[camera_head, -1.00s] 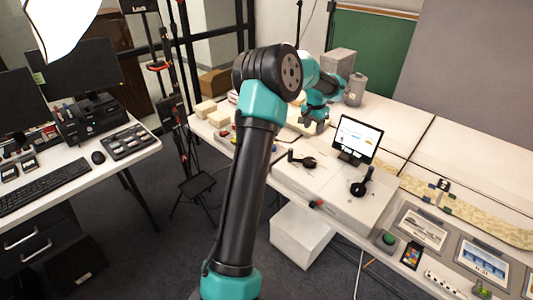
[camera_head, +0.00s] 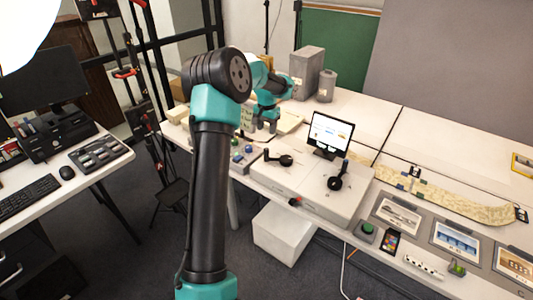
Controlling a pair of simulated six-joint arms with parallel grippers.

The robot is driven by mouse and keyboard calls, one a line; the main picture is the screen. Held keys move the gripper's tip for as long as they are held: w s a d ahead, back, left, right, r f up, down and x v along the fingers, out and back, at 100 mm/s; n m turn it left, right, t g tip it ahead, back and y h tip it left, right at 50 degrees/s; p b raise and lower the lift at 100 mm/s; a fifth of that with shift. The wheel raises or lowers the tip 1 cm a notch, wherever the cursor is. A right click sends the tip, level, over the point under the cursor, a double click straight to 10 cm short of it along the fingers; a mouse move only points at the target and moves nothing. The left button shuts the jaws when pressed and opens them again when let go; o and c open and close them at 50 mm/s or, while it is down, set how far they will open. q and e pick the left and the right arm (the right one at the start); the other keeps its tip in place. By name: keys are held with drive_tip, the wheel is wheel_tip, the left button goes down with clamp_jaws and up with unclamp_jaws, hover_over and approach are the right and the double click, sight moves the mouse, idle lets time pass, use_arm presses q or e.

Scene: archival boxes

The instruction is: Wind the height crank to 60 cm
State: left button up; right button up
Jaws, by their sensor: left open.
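A white box (camera_head: 312,206) on the long table carries two black hand cranks, a left crank (camera_head: 285,161) and a right crank (camera_head: 336,183). I cannot tell from any marking which one is the height crank. The left crank's handle points left; the right crank's handle stands up. A small screen (camera_head: 331,131) stands behind them, its text too small to read. My left gripper (camera_head: 267,128) is open, behind and a little left of the left crank, and clear of it. My right gripper is out of view.
A button panel (camera_head: 240,155) lies left of the crank box. Grey blocks (camera_head: 307,72) stand behind my gripper. Picture cards (camera_head: 398,215) and a green button (camera_head: 367,230) lie to the right. A desk with a keyboard (camera_head: 28,199) is at far left.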

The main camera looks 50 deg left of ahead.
sight(266, 149)
use_arm(q)
wheel_tip(266, 149, down, 13)
drive_tip(key=shift+f, duration=0.1)
idle(0.3)
clamp_jaws()
idle(0.5)
drive_tip(key=shift+s+a, duration=0.1)
